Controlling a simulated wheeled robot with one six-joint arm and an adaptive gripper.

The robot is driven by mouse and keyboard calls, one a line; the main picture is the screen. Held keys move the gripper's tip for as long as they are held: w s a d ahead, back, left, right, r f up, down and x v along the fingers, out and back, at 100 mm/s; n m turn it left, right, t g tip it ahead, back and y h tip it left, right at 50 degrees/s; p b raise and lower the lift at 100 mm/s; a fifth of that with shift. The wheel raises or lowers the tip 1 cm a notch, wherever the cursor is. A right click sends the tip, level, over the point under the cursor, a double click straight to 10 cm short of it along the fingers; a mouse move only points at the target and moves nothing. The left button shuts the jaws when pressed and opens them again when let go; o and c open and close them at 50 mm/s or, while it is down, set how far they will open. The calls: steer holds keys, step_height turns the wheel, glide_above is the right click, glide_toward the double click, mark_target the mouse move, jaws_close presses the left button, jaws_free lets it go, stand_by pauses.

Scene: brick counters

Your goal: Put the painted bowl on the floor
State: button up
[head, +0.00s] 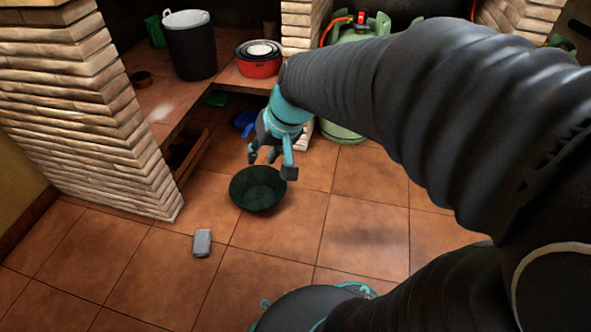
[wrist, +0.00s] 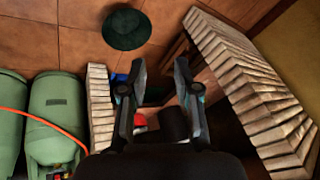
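A dark green bowl (head: 258,190), the only bowl I can make out clearly, sits upright on the tiled floor (head: 370,208). It also shows at the top of the wrist view (wrist: 127,29), apart from the fingers. Any painted pattern on it is too dark to tell. My gripper (head: 271,163) is above and just behind the bowl in the head view. In the wrist view my gripper (wrist: 160,68) has its two fingers spread with nothing between them.
A grey box-like object (head: 202,243) lies on the floor left of the bowl. A brick counter with a dark bin (head: 190,50) and a red pot (head: 259,62) stands behind. Green gas cylinders (wrist: 55,120) stand beside a brick pillar. Floor tiles around the bowl are mostly clear.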

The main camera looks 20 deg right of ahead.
steer(key=s+d+r+h, duration=0.1)
steer(key=s+r, duration=0.1)
steer(key=s, duration=0.4)
steer(key=s+d+r+n+t+h, duration=0.1)
steer(key=s+r+h, duration=0.1)
steer(key=s, duration=0.5)
steer(key=shift+d, duration=0.4)
